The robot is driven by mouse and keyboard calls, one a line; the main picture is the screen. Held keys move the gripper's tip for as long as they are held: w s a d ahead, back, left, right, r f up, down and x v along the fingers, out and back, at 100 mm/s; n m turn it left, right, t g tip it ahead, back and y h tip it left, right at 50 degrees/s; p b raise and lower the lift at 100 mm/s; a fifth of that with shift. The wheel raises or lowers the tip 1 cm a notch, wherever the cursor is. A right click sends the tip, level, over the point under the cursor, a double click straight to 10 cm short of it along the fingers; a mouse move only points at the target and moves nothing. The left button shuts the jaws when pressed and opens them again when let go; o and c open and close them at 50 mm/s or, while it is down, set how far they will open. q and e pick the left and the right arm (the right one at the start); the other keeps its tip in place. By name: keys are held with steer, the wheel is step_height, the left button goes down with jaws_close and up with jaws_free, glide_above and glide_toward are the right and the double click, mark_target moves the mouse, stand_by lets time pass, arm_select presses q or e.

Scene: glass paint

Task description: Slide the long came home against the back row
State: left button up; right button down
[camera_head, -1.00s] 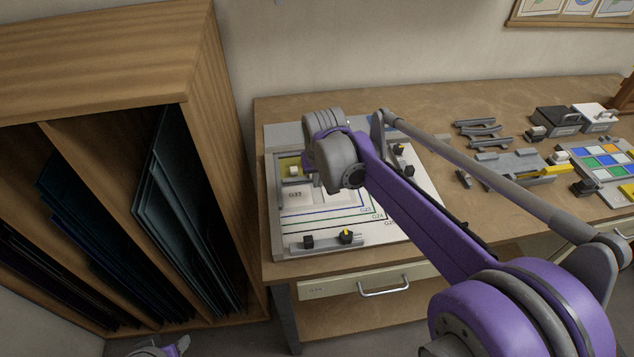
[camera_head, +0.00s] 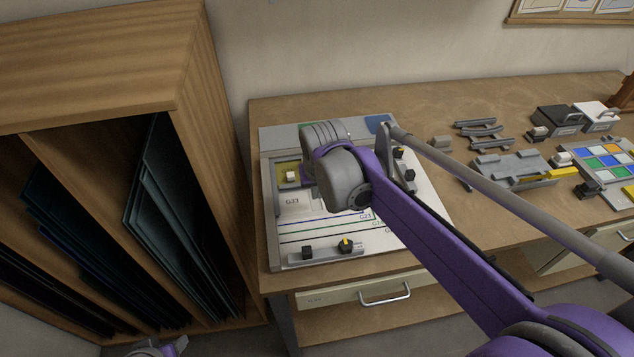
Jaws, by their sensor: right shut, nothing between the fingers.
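The assembly board (camera_head: 430,215) lies at the left end of the bench, printed with coloured lines and labels. At its back edge, green glass (camera_head: 307,126) and blue glass (camera_head: 378,123) show in the back row. Yellow glass (camera_head: 285,166) with a small pale block on it lies at the left. I cannot pick out the long came for certain; my right arm covers the middle of the board. My right gripper (camera_head: 338,180) is over the board, shut and empty, its fingertips hidden behind the wrist. Only a sliver of my left arm shows at the bottom edge.
A grey bar with black knobs (camera_head: 325,250) lies along the board's front. Grey strips (camera_head: 480,130), a grey fixture (camera_head: 505,165), a colour-square tray (camera_head: 605,160) and black and white boxes (camera_head: 557,120) stand at right. A wooden rack (camera_head: 190,60) rises close at left.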

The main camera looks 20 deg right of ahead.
mark_target(315, 202)
steer(key=x, duration=0.6)
steer(key=shift+w+d+r, duration=0.1)
steer(key=shift+w+d, duration=0.1)
steer(key=shift+w, duration=0.15)
steer(key=w, duration=0.2)
steer(key=shift+w+d+r, duration=0.25)
steer(key=shift+w+d, duration=0.05)
steer(key=shift+w, duration=0.1)
steer(key=shift+w+d, duration=0.15)
steer(key=shift+w, duration=0.2)
arm_select(q)
steer(key=shift+w+d+r, duration=0.1)
steer(key=shift+w+r, duration=0.05)
steer(key=shift+w, duration=0.15)
arm_select(e)
steer(key=shift+s, duration=0.1)
steer(key=shift+w+d, duration=0.2)
steer(key=shift+w, duration=0.8)
arm_select(q)
steer(key=shift+s, duration=0.25)
arm_select(e)
steer(key=shift+r, duration=0.1)
